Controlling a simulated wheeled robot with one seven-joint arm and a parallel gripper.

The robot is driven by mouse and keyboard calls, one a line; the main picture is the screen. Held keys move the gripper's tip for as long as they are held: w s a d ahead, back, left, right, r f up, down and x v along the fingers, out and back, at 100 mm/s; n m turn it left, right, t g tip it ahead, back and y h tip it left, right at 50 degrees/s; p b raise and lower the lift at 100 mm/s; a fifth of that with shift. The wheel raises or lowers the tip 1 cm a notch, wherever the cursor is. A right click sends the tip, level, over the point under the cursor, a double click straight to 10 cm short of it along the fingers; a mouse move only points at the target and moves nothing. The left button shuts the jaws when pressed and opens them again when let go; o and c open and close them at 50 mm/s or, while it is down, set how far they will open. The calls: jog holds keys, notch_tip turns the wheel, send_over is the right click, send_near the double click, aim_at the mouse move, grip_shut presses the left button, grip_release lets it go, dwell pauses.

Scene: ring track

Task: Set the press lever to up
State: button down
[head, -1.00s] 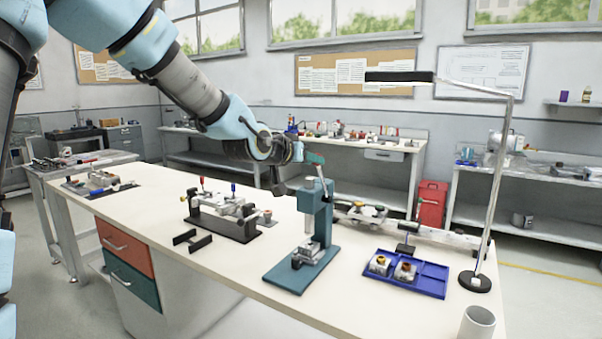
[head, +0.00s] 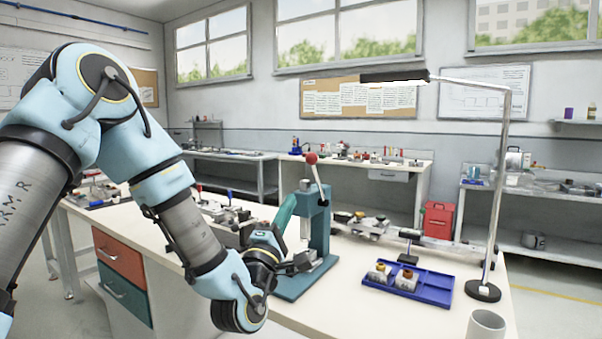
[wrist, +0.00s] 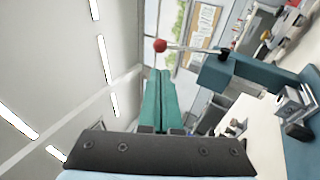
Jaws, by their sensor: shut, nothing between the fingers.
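The teal press (head: 319,228) stands on the workbench in the head view. Its lever (head: 318,180) points up, leaning a little left, with a red knob (head: 311,158) on top. In the wrist view the knob (wrist: 160,45) shows just beyond the fingertips, and the lever rod runs right to the press (wrist: 240,75). My gripper (head: 291,197) has teal fingers, shut and empty, tilted upward left of the press and below the knob. In the wrist view the fingers (wrist: 158,72) lie together. Whether they touch the lever cannot be told; they look apart from it.
A blue tray (head: 432,290) with small parts sits right of the press. A lamp (head: 498,190) and a grey cup (head: 486,325) stand at the right end of the workbench (head: 350,315). A fixture (head: 222,210) lies left, partly behind my arm.

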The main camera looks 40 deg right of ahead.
jog(key=p, duration=0.4)
send_near(313, 154)
jog(key=w+d, duration=0.2)
jog(key=d, duration=0.1)
jog(key=shift+w+r, duration=0.15)
jog(key=shift+r, duration=0.25)
jog(key=shift+p+x, duration=0.45)
jog(key=shift+x, duration=0.4)
jog(key=shift+d+f, duration=0.1)
jog(key=shift+d, duration=0.05)
jog(key=shift+w+d+r+p, duration=0.1)
jog(key=shift+d+r+p, duration=0.1)
jog(key=shift+r+p, duration=0.15)
jog(key=d+r+g+y+p, duration=0.1)
jog(key=d+r+m+y+p, duration=0.1)
jog(key=d+p, duration=0.1)
jog(key=shift+w+r+g, duration=0.35)
jog(key=shift+g, duration=0.05)
jog(key=w+d+r+g+y+p, duration=0.1)
jog(key=d+y, duration=0.3)
jog(key=d, duration=0.2)
jog(key=shift+w+d+r+m+g+p, duration=0.2)
jog(key=shift+w+d+m+g+p, duration=0.1)
jog(key=shift+w+m+p, duration=0.1)
jog(key=shift+r, duration=0.1)
